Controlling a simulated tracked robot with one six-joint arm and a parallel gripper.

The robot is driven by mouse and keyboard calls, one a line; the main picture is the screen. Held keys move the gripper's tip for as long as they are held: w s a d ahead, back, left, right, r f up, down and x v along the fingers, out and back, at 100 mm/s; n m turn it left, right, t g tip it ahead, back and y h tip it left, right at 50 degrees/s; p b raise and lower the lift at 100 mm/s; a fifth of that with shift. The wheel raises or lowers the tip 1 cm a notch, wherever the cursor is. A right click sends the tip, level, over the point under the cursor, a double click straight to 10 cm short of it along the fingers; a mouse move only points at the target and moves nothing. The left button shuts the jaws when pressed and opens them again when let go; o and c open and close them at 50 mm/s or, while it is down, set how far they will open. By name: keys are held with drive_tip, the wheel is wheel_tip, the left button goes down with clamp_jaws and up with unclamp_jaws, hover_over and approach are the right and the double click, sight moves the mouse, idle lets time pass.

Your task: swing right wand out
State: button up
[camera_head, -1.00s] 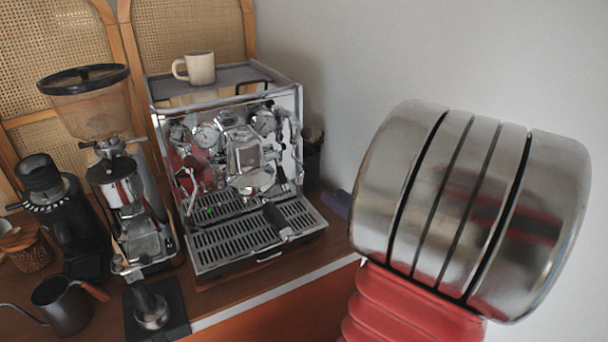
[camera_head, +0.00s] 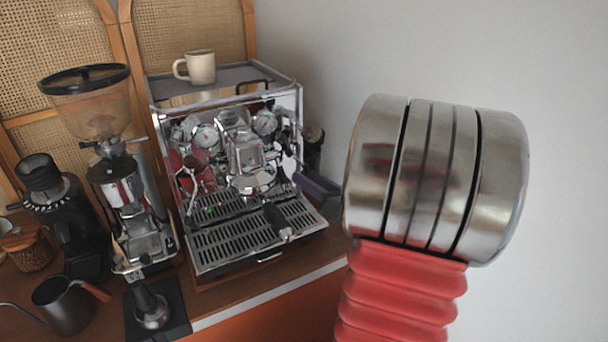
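The chrome espresso machine (camera_head: 245,150) stands on the wooden counter. Its right wand (camera_head: 297,142) is a thin metal tube at the right edge of the machine's front. The wand's lower part is hard to make out behind my gripper. My gripper (camera_head: 312,180) shows only as a dark purple-grey finger, just right of the machine front and close to the wand. I cannot tell whether it touches the wand or how far its fingers are apart. My own large metal arm joint and red sleeve fill the right side of the view.
A cream mug (camera_head: 200,67) sits on top of the machine. A tall grinder (camera_head: 120,190), a smaller black grinder (camera_head: 62,215), a dark kettle (camera_head: 65,303) and a tamper (camera_head: 150,306) stand to the left. A plain wall is at the right.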

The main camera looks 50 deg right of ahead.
drive_tip(key=shift+w+d, duration=0.15)
drive_tip(key=shift+w, duration=1.3)
drive_tip(key=shift+c, duration=0.4)
clamp_jaws()
